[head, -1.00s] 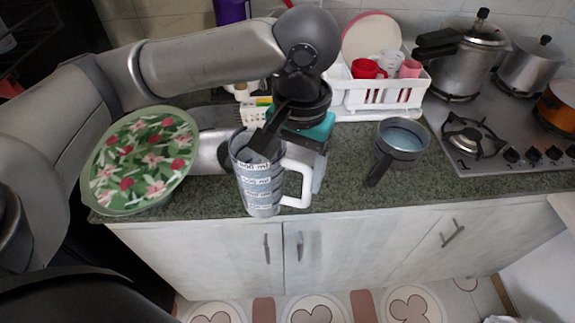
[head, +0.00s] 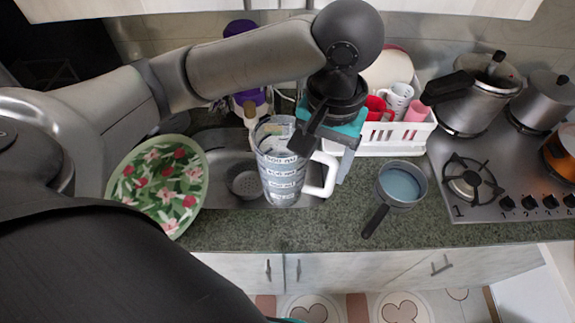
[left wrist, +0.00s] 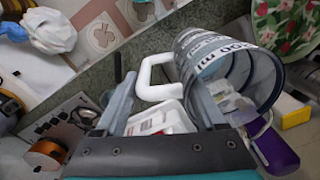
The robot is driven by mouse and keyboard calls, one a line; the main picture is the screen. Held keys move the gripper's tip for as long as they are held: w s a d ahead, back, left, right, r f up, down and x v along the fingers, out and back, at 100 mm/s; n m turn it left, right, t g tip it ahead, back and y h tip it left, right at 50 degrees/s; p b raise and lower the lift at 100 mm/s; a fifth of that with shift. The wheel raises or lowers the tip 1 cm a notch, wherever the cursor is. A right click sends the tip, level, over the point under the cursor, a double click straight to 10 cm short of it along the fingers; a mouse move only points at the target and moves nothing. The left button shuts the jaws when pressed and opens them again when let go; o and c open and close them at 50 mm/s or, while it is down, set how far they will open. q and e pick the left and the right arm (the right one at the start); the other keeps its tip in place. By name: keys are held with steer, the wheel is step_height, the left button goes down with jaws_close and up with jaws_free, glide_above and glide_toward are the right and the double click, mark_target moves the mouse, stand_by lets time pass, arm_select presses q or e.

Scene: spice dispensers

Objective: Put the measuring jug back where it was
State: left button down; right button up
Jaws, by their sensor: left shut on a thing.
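The measuring jug (head: 281,172) is clear with printed measuring bands and a white handle (head: 326,176). My left gripper (head: 325,145) is shut on it at the handle side; which part lies between the fingers is hard to tell. The jug is upright in the head view, in front of the sink's right part. Whether its base touches anything cannot be told. In the left wrist view the jug (left wrist: 262,75) is at upper right, with its white handle (left wrist: 146,80) showing between the fingers (left wrist: 160,105). My right gripper is not in view.
A floral green dish (head: 158,186) stands left of the sink (head: 238,183). A saucepan (head: 401,184) is on the counter to the right. A white rack (head: 400,138) with cups is behind, near a purple-topped bottle (head: 243,60). The stove (head: 500,185) holds pots. Counter between jug and saucepan is clear.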

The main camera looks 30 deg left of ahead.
arm_select(q)
steer(key=shift+r, duration=0.1)
step_height(320, 180, down, 20)
steer(key=b, duration=0.2)
steer(key=shift+b, duration=0.35)
jaws_free()
step_height(320, 180, up, 12)
steer(key=p, duration=0.1)
steer(key=shift+d, duration=0.15)
stand_by(0.5)
stand_by(0.5)
